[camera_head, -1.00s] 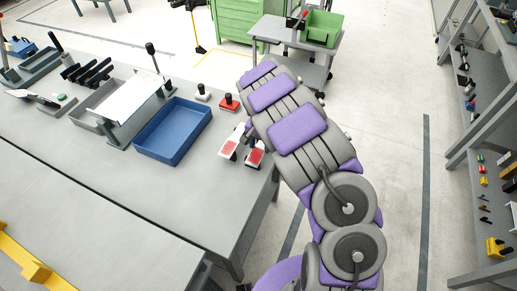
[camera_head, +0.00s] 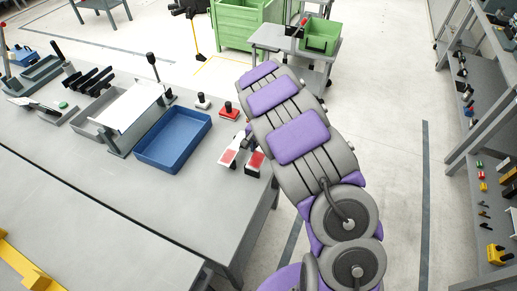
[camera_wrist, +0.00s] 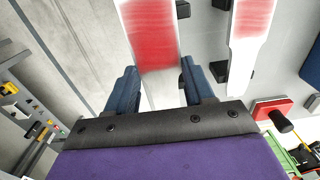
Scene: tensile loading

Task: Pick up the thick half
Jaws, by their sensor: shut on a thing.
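Two white pieces with red end patches lie side by side near the table's right end. The wider one shows in the wrist view (camera_wrist: 150,30) and at right of the pair in the head view (camera_head: 255,161). The narrower one is beside it (camera_head: 229,157), and in the wrist view it stands to the right (camera_wrist: 250,25). My gripper (camera_wrist: 157,80) is shut on the wider piece, one dark blue finger on each side. In the head view my arm hides most of the gripper. I cannot tell whether the held piece touches the table.
A blue tray (camera_head: 172,158) sits left of the pieces. Red (camera_head: 229,113) and white (camera_head: 203,102) knobbed blocks stand behind them. A white plate on a frame (camera_head: 132,110) is farther left. A cart with a green bin (camera_head: 320,36) stands beyond the table.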

